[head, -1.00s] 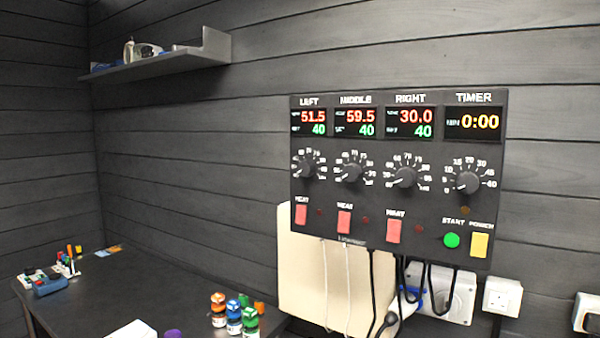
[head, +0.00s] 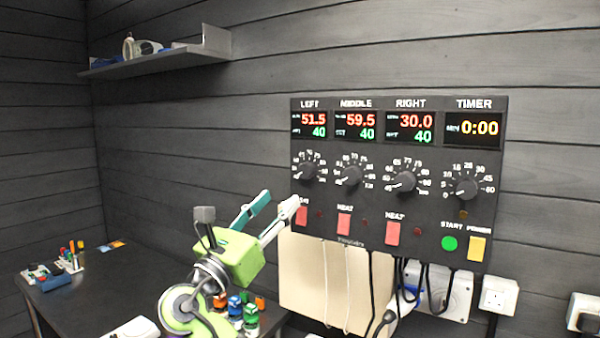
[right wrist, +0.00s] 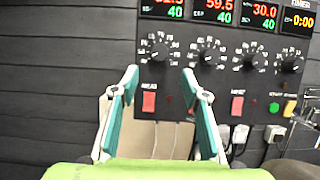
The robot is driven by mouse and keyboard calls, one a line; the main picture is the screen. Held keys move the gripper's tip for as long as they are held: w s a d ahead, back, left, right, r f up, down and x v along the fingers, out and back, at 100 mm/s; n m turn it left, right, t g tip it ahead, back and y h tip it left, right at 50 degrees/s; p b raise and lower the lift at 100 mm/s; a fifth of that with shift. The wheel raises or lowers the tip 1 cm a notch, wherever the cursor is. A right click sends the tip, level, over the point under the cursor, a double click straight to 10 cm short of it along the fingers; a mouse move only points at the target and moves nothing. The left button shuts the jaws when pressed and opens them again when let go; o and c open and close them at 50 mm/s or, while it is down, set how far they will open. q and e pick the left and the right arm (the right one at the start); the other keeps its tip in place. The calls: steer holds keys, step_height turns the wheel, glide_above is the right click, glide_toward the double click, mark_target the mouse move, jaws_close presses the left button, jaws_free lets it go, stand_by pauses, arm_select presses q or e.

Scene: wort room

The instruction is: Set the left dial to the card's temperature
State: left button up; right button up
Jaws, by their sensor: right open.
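The black control panel (head: 400,237) hangs on the wall. Its left dial (head: 305,173) has a pointer low on the scale; the left display (head: 309,125) reads 51.5 in red and 40 in green. My right gripper (head: 281,199) is open and empty, below and left of the left dial, one finger overlapping the left red heat switch (head: 301,216) in the picture. In the right wrist view, the left dial (right wrist: 160,50) shows just above the gap between the open fingers (right wrist: 160,71). I cannot make out a temperature card. My left gripper is not in view.
The middle dial (head: 349,174), right dial (head: 404,181) and timer dial (head: 466,187) sit close by in a row. Cables hang below the panel. The dark table (head: 110,290) carries pens and small coloured-lid bottles. A shelf (head: 160,62) is at upper left.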

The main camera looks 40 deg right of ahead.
mark_target(303, 174)
steer(key=p+x, duration=0.4)
steer(key=x, duration=0.6)
steer(key=shift+w+d, duration=0.15)
steer(key=shift+d, duration=0.3)
steer(key=c, duration=1.1)
